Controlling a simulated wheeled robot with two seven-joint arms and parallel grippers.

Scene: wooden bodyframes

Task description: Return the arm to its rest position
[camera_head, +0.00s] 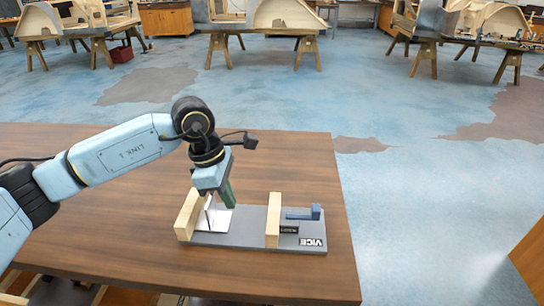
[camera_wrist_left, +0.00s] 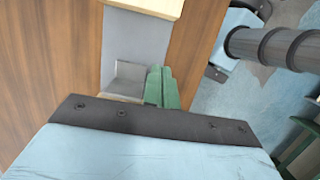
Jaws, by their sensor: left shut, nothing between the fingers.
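My left arm reaches in from the left, and its left gripper (camera_head: 228,193) points down over the vice. Its green fingers are shut with nothing between them; they also show close together in the wrist view (camera_wrist_left: 160,86). The vice (camera_head: 240,241) has a grey base and two pale wooden jaws (camera_head: 188,215) (camera_head: 273,220). A shiny angled metal piece (camera_head: 215,218) stands between the jaws, just beside the fingers; it also shows in the wrist view (camera_wrist_left: 130,75). Whether the fingers touch it I cannot tell. My right gripper is not in view.
The brown wooden table (camera_head: 110,240) is mostly clear left of and behind the vice. A small blue block (camera_head: 300,213) sits at the vice's right end. Wooden frames on trestles (camera_head: 265,22) stand far back across the open blue floor.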

